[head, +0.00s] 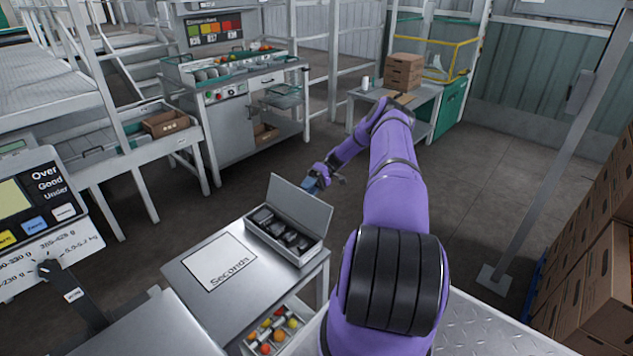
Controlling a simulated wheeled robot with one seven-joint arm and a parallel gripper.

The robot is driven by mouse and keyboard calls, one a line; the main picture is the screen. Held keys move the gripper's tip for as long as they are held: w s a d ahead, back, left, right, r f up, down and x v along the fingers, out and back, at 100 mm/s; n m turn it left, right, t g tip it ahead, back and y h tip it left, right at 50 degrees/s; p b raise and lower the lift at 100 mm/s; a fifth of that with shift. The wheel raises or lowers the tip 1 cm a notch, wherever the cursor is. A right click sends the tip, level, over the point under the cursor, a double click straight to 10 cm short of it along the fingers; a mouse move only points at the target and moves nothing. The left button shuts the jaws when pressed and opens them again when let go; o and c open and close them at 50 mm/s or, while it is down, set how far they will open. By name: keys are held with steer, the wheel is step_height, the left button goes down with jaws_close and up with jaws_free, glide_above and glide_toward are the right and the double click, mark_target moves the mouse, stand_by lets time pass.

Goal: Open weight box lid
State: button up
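The weight box (303,257) is a grey metal box on the far right corner of the steel table. Its lid (300,205) stands raised along the back edge, so the box is open. Several dark weights (279,228) show inside in a row. My purple arm reaches out past the box and bends back left. My gripper (313,185) is just behind the lid's upper edge, near its middle. The lid hides part of the fingertips. I cannot tell whether they touch the lid or whether the fingers are open or shut.
A white sheet marked "Seconds" (221,262) lies on the steel table (185,285). A scale display (40,205) stands at the left. Stacked cartons (590,270) line the right side. The floor beyond the box is clear.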

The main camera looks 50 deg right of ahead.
steer(key=v, duration=0.9)
steer(key=shift+d, duration=0.2)
